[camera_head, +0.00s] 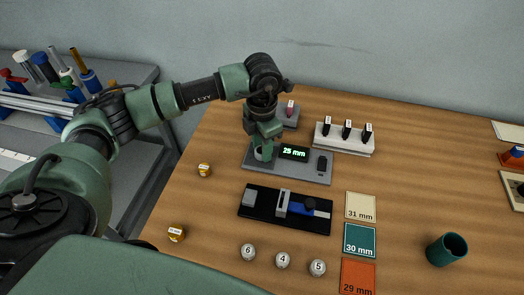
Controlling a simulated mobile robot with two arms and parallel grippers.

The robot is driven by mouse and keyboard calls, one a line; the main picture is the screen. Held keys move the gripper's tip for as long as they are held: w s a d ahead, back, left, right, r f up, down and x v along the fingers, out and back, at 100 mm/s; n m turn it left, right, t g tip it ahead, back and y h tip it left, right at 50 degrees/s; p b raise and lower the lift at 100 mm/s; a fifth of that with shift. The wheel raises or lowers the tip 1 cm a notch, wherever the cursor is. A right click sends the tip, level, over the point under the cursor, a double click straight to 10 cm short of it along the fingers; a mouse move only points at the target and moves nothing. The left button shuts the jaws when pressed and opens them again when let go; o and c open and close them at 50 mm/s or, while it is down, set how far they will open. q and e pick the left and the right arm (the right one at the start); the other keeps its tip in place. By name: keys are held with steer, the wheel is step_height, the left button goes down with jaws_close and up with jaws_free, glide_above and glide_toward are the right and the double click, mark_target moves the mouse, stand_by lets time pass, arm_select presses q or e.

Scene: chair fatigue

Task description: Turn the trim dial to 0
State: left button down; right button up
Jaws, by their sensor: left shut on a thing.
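My left gripper (263,145) points down at the left end of a grey display unit (315,178). It is shut on a small part there, which the fingers mostly hide. I cannot clearly make out whether this part is the trim dial, nor read any dial marking. The unit's screen (293,152) reads 25 mm in green. A black control (322,163) sits at the unit's right end. My right gripper is not in view.
A black fixture with a blue slider (310,205) lies in front. A white block with black switches (345,138) stands behind. Numbered balls (283,260), size cards (360,240) and a teal cup (447,249) are nearer.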

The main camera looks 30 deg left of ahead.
arm_select(q)
steer(key=shift+w+m+b, duration=0.1)
steer(key=shift+m+b, duration=0.4)
steer(key=shift+m, duration=0.3)
steer(key=shift+r, duration=0.1)
steer(key=c, duration=0.9)
jaws_free()
steer(key=shift+c, duration=0.2)
step_height(320, 180, up, 8)
steer(key=shift+f+b, duration=0.15)
steer(key=shift+b, duration=0.25)
